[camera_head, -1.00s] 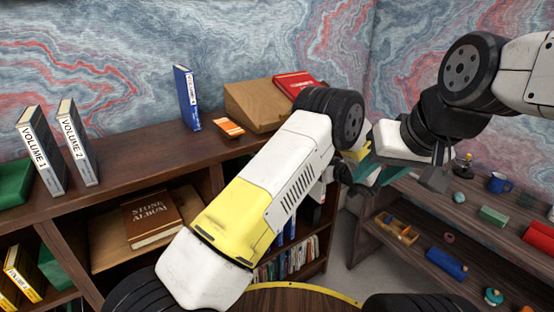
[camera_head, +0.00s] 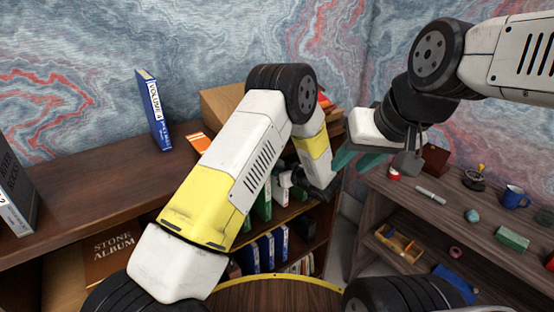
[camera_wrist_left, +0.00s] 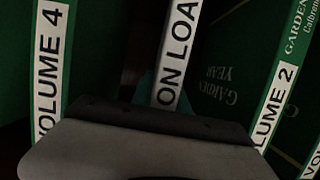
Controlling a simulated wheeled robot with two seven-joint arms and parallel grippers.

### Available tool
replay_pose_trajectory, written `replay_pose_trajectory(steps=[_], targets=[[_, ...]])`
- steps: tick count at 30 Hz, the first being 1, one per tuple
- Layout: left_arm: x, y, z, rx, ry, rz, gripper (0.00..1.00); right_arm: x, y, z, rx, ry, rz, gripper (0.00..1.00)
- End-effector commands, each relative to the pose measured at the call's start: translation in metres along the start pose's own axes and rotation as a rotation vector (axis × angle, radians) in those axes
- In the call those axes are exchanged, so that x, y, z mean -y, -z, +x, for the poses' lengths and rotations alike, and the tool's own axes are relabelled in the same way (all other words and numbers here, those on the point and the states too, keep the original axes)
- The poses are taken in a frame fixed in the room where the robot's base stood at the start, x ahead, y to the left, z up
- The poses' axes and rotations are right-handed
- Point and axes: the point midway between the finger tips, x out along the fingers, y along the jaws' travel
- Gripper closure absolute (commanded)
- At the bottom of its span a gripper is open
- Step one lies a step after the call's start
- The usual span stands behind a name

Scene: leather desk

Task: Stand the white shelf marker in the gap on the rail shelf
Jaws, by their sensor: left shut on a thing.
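In the left wrist view the white marker (camera_wrist_left: 178,60), lettered "ON LOAN", stands slightly tilted between the green "VOLUME 4" book (camera_wrist_left: 49,60) on the left and the green "VOLUME 2" book (camera_wrist_left: 278,95) on the right. My left gripper (camera_wrist_left: 148,90) is shut on the marker; a teal fingertip shows beside it and the gripper body hides its lower end. In the head view my left gripper (camera_head: 290,183) is at the green books (camera_head: 264,202) on the shelf, its fingertips hidden. I cannot tell whether the marker touches the shelf board. My right gripper (camera_head: 358,160) is open and empty.
A blue "VOLUME 4" book (camera_head: 154,112) stands on the shelf top (camera_head: 105,195), near an orange item (camera_head: 199,145) and a wooden box (camera_head: 222,105). Blue books (camera_head: 265,250) fill a lower shelf. A side table (camera_head: 440,225) at right holds a mug (camera_head: 515,197) and small items.

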Motion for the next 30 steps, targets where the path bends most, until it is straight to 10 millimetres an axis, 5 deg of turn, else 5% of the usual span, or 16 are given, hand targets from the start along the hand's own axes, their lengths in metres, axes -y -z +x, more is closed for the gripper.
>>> replay_pose_trajectory(steps=[14,15,17,30], targets=[[0.0062,-0.0106,0.0022,-0.002,-0.001,-0.001,1.0,0.0001,0.0,-0.0001,0.0,0.0,-0.001,0.64],[0.0062,-0.0103,0.002,-0.001,-0.001,-0.001,0.72,0.0001,0.0,-0.0001,0.0,0.0,-0.001,0.64],[0.0062,-0.0103,0.0019,-0.001,-0.001,-0.001,0.6,0.0001,0.0,-0.0001,0.0,0.0,0.0,0.64],[0.0033,-0.0064,-0.0003,0.0,-0.001,-0.001,0.58,0.0001,0.0,0.0,0.0,0.0,0.0,0.64]])
